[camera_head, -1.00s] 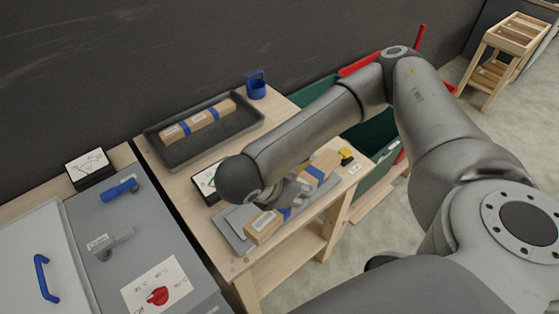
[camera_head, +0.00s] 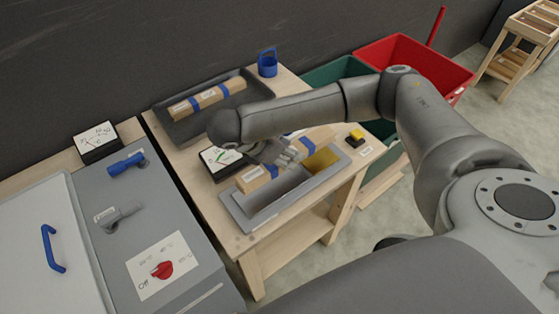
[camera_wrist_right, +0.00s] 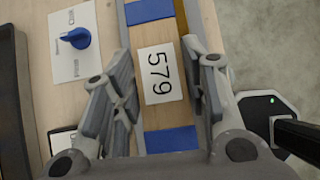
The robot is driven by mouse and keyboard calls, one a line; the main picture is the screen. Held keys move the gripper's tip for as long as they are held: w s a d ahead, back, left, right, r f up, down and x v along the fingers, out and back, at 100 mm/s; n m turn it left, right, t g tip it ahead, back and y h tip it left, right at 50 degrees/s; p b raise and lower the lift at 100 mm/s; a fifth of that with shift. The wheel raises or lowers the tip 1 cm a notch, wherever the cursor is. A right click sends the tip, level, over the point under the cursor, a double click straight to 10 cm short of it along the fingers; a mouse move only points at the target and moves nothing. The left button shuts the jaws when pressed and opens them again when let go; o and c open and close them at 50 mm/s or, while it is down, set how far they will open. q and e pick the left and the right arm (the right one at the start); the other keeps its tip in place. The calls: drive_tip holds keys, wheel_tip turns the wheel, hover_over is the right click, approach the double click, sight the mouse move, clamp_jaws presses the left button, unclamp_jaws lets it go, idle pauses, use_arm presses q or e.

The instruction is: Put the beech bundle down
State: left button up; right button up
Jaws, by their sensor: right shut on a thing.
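My right gripper (camera_head: 284,154) is shut around the middle of a pale wooden bundle (camera_head: 258,177) with blue bands. In the right wrist view the bundle (camera_wrist_right: 162,112) shows a white label reading 579, with a gripper (camera_wrist_right: 165,88) finger on each side. A similar blue-banded bundle (camera_head: 207,98) lies in a dark tray (camera_head: 172,132) at the back. My left gripper is not in view.
A framed dial card (camera_head: 219,160) stands left of the held bundle. A grey cabinet (camera_head: 190,222) is at left.

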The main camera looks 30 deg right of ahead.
drive_tip(key=w+f, duration=0.1)
drive_tip(key=w+f+b, duration=0.1)
drive_tip(key=f, duration=0.1)
drive_tip(key=shift+w+a+f, duration=0.1)
drive_tip(key=shift+w, duration=0.25)
drive_tip(key=shift+w+f+p, duration=0.1)
drive_tip(key=shift+f+p, duration=0.35)
drive_tip(key=shift+f, duration=1.25)
drive_tip(key=o, duration=1.2)
drive_tip(key=shift+r, duration=0.1)
